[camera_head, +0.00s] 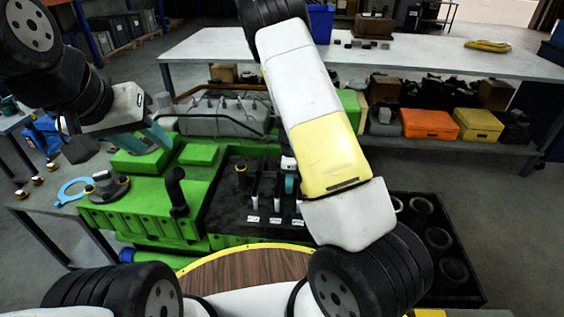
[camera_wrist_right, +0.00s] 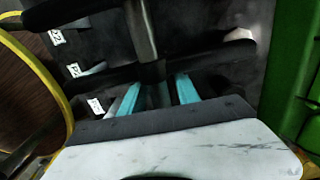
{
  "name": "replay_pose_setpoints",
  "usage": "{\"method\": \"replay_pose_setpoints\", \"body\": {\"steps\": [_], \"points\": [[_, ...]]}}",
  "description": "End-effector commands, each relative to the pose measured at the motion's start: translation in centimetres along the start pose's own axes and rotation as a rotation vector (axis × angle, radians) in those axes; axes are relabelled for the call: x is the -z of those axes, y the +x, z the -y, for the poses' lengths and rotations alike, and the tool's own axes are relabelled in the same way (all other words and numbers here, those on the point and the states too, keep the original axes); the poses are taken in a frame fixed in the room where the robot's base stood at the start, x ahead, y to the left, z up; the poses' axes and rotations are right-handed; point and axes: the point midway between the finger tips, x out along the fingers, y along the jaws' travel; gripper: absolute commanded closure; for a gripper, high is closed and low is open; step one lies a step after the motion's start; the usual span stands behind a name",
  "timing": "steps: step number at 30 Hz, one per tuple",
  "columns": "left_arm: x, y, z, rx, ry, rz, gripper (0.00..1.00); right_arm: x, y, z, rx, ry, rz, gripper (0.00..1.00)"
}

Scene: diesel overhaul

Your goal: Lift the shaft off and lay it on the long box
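A grey metal shaft-like bar (camera_wrist_right: 142,28) runs down between the two teal fingers of my right gripper (camera_wrist_right: 160,80) in the right wrist view. The fingers are apart, with room beside the bar; I see no clear grip. In the head view my right gripper (camera_head: 290,182) is low over a black, labelled holder (camera_head: 232,212) with several upright dark and metal parts, partly hidden by my arm. My left gripper (camera_head: 152,138) is over the left side of the green engine block (camera_head: 150,205); its finger opening is unclear. I cannot tell which thing is the long box.
A black crate (camera_head: 474,298) with round openings stands at the right. A long white table (camera_head: 440,58) is at the back, with orange (camera_head: 430,124) and yellow (camera_head: 478,124) boxes below.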

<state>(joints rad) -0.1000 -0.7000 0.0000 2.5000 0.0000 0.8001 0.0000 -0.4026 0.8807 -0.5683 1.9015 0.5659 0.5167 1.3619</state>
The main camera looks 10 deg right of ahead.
Motion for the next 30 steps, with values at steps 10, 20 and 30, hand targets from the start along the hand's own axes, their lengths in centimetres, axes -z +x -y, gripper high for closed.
{"method": "replay_pose_setpoints", "body": {"steps": [10,20,30], "points": [[0.00,0.00,0.00,0.000,0.000,0.000,0.64,0.00,-0.03,0.00,0.000,0.000,0.000,1.00],[0.00,0.00,0.00,0.000,0.000,0.000,0.64,0.00,-0.04,0.01,0.000,0.000,0.000,1.00],[0.00,0.00,0.00,0.000,0.000,0.000,0.64,0.00,-0.05,0.02,0.001,0.000,0.000,1.00]]}}
